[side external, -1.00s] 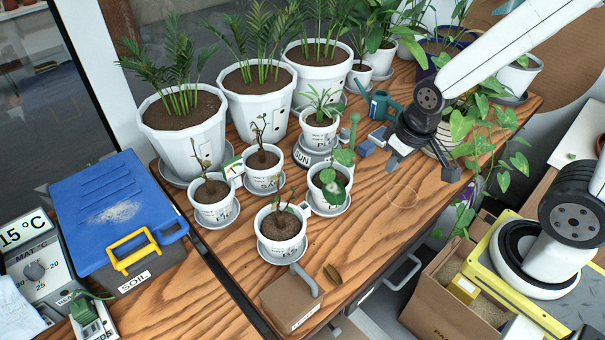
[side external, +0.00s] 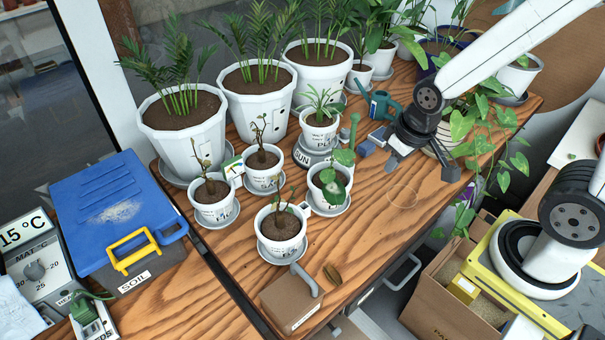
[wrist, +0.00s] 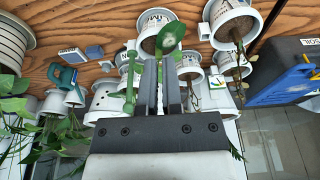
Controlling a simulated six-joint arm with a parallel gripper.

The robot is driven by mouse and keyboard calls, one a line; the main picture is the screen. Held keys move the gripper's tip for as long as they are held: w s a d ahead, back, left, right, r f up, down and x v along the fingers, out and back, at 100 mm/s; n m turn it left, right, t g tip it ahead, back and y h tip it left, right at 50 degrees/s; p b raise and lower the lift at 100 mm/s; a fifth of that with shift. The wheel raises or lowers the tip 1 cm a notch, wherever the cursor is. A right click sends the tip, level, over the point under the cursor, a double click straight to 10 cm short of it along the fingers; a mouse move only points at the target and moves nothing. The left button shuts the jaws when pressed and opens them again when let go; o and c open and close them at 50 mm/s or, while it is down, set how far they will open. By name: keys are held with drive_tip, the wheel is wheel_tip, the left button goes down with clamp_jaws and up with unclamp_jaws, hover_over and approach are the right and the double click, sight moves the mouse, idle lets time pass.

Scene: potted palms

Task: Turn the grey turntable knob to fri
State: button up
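The grey turntable (side external: 309,158) marked SUN stands on the wooden bench under a small white pot with a leafy plant (side external: 320,122). Its label faces the side camera, and a separate knob is too small to make out. My gripper (side external: 394,162) is to the right of the turntable, over the bench and well apart from it. In the wrist view my gripper (wrist: 160,62) shows two dark fingers with a narrow gap between them and nothing clearly held. I cannot surely pick out the turntable in the wrist view.
Small potted seedlings (side external: 281,225) crowd the turntable's front and left. Large palm pots (side external: 258,110) stand behind. Bench at front right is clear.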

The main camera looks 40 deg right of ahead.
drive_tip(key=o, duration=0.7)
drive_tip(key=shift+r, duration=0.2)
drive_tip(key=shift+o, duration=1.4)
drive_tip(key=shift+r, duration=0.2)
drive_tip(key=w+d+r+n+t+h, duration=0.3)
drive_tip(key=w+d+r+n, duration=0.5)
drive_tip(key=w, duration=0.4)
drive_tip(key=n+t+y, duration=0.2)
drive_tip(key=n+t, duration=0.1)
drive_tip(key=n, duration=2.3)
hover_over(345, 133)
drive_tip(key=s, duration=0.5)
wheel_tip(345, 133, down, 29)
drive_tip(key=shift+s+d+f, duration=0.1)
drive_tip(key=shift+s+d, duration=0.05)
